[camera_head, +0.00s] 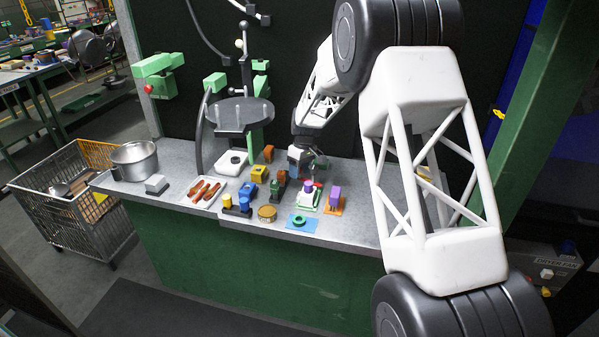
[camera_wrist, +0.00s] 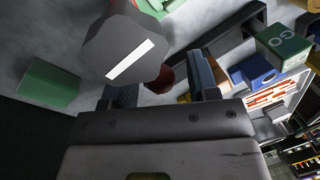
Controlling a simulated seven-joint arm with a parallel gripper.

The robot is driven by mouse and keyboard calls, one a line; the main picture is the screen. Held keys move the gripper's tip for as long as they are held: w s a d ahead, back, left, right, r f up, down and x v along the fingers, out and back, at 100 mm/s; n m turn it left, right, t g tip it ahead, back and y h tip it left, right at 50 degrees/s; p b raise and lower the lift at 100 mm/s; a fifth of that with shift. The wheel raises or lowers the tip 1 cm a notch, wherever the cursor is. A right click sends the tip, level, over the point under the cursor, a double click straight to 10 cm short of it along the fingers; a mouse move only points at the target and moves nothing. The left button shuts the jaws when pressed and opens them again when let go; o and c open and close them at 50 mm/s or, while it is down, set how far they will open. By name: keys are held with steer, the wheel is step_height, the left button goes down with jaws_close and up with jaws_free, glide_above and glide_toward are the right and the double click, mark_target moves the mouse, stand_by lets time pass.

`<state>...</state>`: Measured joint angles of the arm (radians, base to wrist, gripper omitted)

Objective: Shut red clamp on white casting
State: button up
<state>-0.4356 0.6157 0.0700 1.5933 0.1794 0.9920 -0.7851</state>
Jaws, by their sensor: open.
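A small white block with red and purple parts on top (camera_head: 308,195) stands on the bench in the head view. It looks like the white casting with its red clamp, but the clamp's position is too small to tell. My gripper (camera_head: 308,166) is just behind it, above the bench, its fingers partly hidden. In the wrist view my gripper (camera_wrist: 160,88) is open, with a dark red rounded part (camera_wrist: 160,79) visible between its fingers. I cannot tell whether they touch it. A grey faceted body with a white stripe (camera_wrist: 125,45) covers part of that view.
A purple block on an orange base (camera_head: 335,197) stands close right. A green ring on a blue plate (camera_head: 299,222) lies in front. Yellow, blue and orange blocks, a tray of sausages (camera_head: 204,192) and a pot (camera_head: 135,160) are left. A round dark rack (camera_head: 239,114) rises behind.

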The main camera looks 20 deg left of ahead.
steer(key=shift+f, duration=0.3)
steer(key=c, duration=0.9)
